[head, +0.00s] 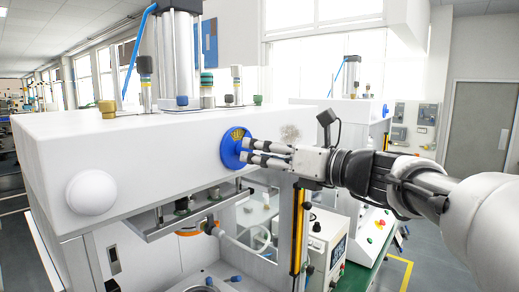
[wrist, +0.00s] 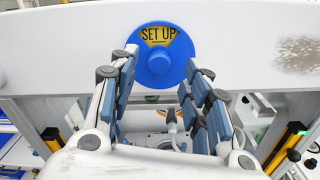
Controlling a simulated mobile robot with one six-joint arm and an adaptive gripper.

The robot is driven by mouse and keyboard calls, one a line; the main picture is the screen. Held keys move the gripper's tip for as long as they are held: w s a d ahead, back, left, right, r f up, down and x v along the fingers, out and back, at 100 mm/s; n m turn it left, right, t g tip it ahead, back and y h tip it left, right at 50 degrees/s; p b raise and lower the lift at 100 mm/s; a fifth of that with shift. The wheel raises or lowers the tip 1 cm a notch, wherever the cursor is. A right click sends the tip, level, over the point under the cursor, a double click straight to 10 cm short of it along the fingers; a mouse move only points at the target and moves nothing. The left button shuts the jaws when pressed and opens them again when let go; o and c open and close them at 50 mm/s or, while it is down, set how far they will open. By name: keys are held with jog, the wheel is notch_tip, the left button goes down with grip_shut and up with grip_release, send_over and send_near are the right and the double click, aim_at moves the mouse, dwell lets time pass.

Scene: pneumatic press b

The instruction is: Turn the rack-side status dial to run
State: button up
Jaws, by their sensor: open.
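The blue round status dial (head: 231,160) sits on the front face of the white press head. In the wrist view the dial (wrist: 158,68) shows a yellow window reading "SET UP" at its top. My gripper (head: 246,151) reaches in from the right, with its fingertips close in front of the dial. In the wrist view my gripper (wrist: 161,66) is open, one finger on each side of the dial's lower part. Nothing is held between the fingers. I cannot tell whether the fingertips touch the dial.
A white round knob (head: 91,192) protrudes from the press head's left end. Below the head are a plate (head: 190,219) and yellow-black posts (head: 297,231). A control box (head: 329,240) stands below my arm. Cylinders and fittings rise on top. The space right of the dial is flat panel.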

aim_at(247, 149)
jog(key=shift+x, duration=1.55)
jog(key=shift+d, duration=0.1)
grip_shut()
